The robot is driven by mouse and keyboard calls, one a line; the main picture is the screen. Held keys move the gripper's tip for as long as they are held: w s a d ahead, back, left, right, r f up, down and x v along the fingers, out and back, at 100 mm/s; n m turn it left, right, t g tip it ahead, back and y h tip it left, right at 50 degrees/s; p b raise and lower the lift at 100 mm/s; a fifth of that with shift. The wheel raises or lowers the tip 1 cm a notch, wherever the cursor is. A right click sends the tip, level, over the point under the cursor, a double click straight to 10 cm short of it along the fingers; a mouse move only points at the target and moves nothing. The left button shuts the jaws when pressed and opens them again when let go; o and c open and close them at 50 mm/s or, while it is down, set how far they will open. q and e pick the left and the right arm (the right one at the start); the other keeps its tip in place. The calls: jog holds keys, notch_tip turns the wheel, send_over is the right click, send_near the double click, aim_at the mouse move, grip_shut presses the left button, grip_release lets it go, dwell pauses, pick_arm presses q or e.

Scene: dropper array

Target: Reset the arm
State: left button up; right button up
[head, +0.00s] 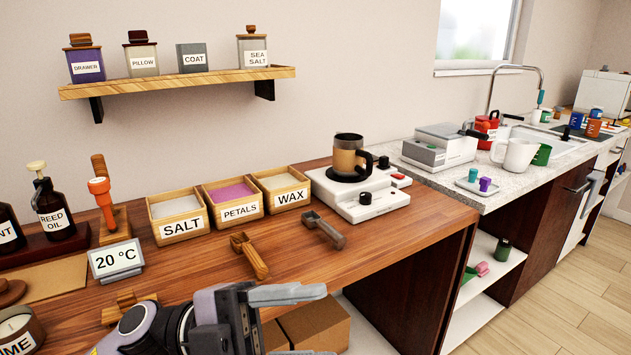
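My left gripper (318,321) is at the bottom centre of the head view, in front of the wooden table's front edge. Its arm comes in from the lower left. Its two grey fingers are spread apart with nothing between them; the lower finger is partly cut off by the frame. My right gripper is not in view. The wooden table (330,265) stands behind and beside the gripper.
Near the gripper are a wooden scoop (249,255), a darker scoop (324,230) and a 20 °C display (117,261). Salt (180,230), petals (235,212) and wax (289,197) boxes stand behind. A mug (346,157) sits on a white device (357,207). Cardboard boxes (315,328) lie below.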

pick_arm(q)
jog(key=w+a+f+n+t+y, duration=0.1)
jog(key=w+a+f+n+t, duration=0.25)
jog(key=n+t, duration=0.5)
jog(key=w+a+f+n+t+y, duration=0.15)
jog(key=w+n+t, duration=0.25)
jog(key=n+t, duration=0.4)
jog(key=a+f+n+t+y+p, duration=0.1)
jog(key=a+f+n+t+y, duration=0.45)
jog(key=f+n+y, duration=0.4)
jog(key=s+a+f+n+g+y, duration=0.1)
jog(key=s+a+f+g+y, duration=0.1)
jog(key=s+f, duration=0.2)
jog(key=s+a+f+n+g+y, duration=0.1)
jog(key=s+a+f+g+y, duration=0.1)
jog(key=f, duration=0.8)
jog(key=s+a+f+n+g+y+p, duration=0.1)
jog(key=s+a+f+g+y, duration=0.1)
jog(key=s+f, duration=0.5)
jog(key=shift+a+f+g+y, duration=0.4)
jog(key=shift+a+f+g, duration=0.2)
jog(key=shift+a+g, duration=0.5)
jog(key=shift+a, duration=0.15)
jog(key=c, duration=0.3)
jog(key=shift+a+n, duration=0.1)
jog(key=shift+n, duration=0.2)
